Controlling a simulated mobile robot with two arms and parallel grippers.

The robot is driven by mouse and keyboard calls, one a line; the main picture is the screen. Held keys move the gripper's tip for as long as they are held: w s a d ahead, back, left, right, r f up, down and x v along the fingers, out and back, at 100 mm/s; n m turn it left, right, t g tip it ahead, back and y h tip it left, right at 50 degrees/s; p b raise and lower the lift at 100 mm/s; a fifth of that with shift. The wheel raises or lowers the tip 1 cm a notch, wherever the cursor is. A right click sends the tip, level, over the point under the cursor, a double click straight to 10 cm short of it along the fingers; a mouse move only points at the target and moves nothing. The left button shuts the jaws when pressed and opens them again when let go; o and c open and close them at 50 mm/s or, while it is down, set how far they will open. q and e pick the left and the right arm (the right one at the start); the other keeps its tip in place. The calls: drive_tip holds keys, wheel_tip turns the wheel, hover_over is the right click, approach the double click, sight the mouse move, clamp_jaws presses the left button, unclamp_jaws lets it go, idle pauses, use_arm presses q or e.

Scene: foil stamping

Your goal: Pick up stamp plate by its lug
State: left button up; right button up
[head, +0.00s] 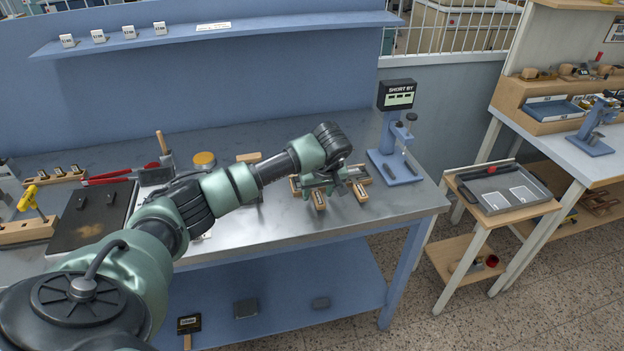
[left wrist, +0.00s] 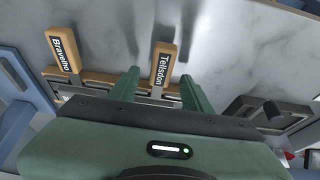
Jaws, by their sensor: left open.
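A wooden rack (head: 295,187) stands on the metal bench, with labelled wooden tabs at its front. In the left wrist view one tab reads "Tellsdon" (left wrist: 162,66) and another reads "Bravelho" (left wrist: 63,50). Metal parts sit in the rack behind the tabs, partly hidden by my gripper; I cannot tell a stamp plate's lug apart there. My left gripper (head: 322,187) is open over the rack. In the left wrist view its two fingers (left wrist: 160,84) lie either side of the Tellsdon tab, with nothing seen held. My right gripper is not in view.
A blue press (head: 394,150) with a "SHORT BY" display (head: 397,94) stands right of the rack. A side stand holds a tray (head: 470,186). Bare metal bench lies in front of the rack.

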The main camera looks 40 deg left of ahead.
use_arm(q)
drive_tip(key=shift+f, duration=0.25)
idle(0.5)
clamp_jaws()
idle(1.4)
